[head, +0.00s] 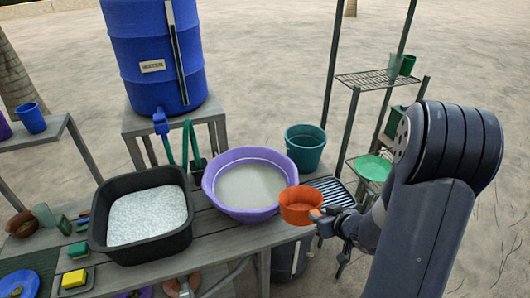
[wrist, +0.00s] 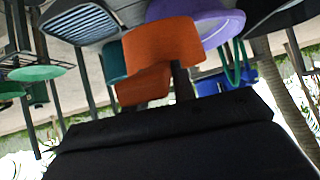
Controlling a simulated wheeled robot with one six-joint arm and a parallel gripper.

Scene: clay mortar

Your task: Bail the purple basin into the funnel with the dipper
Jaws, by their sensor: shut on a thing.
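The purple basin (head: 212,186) stands on the grey bench in the head view and holds cloudy greyish liquid. It also shows at the top of the wrist view (wrist: 215,27). The orange dipper (head: 298,210) is at the basin's right front side, roughly upright in the head view. My gripper (head: 319,218) is shut on the dipper at its right side. The dipper fills the upper middle of the wrist view (wrist: 160,42). Its inside looks orange, and I cannot tell whether it holds any liquid. I cannot make out a funnel in either view.
A black tub (head: 140,255) of white foamy contents stands left of the basin. A teal bucket (head: 305,155) and a ribbed dish rack (head: 333,190) are behind and right. A blue barrel (head: 150,45) stands at the back. A wire shelf (head: 362,82) rises at right.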

